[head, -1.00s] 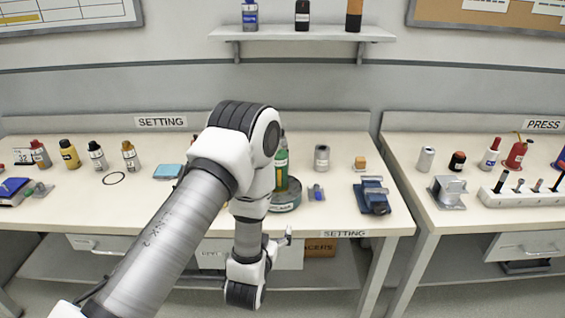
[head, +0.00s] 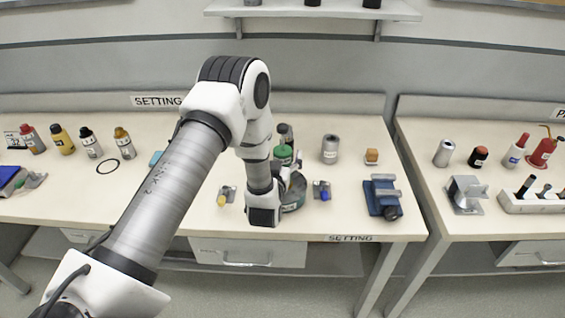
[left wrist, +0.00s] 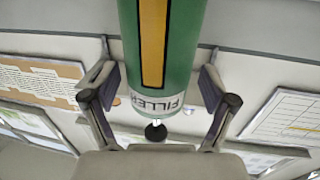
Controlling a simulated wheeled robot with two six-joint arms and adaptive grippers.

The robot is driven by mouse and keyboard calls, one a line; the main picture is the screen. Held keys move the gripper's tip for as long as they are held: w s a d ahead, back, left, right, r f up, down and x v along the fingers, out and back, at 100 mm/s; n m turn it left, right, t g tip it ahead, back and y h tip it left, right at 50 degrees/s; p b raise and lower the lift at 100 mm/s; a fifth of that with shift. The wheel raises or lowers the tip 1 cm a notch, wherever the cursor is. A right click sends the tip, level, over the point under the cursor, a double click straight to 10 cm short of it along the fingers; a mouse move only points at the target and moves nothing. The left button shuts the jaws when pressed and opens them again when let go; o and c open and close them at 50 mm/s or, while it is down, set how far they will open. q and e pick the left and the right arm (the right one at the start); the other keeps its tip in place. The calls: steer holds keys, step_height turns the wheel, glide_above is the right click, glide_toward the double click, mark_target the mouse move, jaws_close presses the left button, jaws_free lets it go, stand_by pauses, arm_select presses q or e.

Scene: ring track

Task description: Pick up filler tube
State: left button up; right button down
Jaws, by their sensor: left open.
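The filler tube (left wrist: 152,45) is green with a yellow stripe and a white band reading FILLER. In the left wrist view it comes in from the top edge between my fingers, and its dark tip shows below the band. My left gripper (left wrist: 157,88) is open, with one finger on each side of the tube; I cannot tell if either touches it. In the head view my left gripper (head: 291,183) is over the setting bench, and a green part (head: 283,153) shows just behind it. My arm and gripper hide much there. My right gripper is not in view.
A grey can (head: 330,149) and a blue vise (head: 382,197) stand to the right. Several bottles stand at left.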

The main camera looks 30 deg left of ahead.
arm_select(q)
steer(key=shift+s+d+r, duration=0.1)
steer(key=shift+d+r, duration=0.05)
steer(key=shift+r, duration=0.05)
steer(key=shift+s+r, duration=0.1)
steer(key=c, duration=1.6)
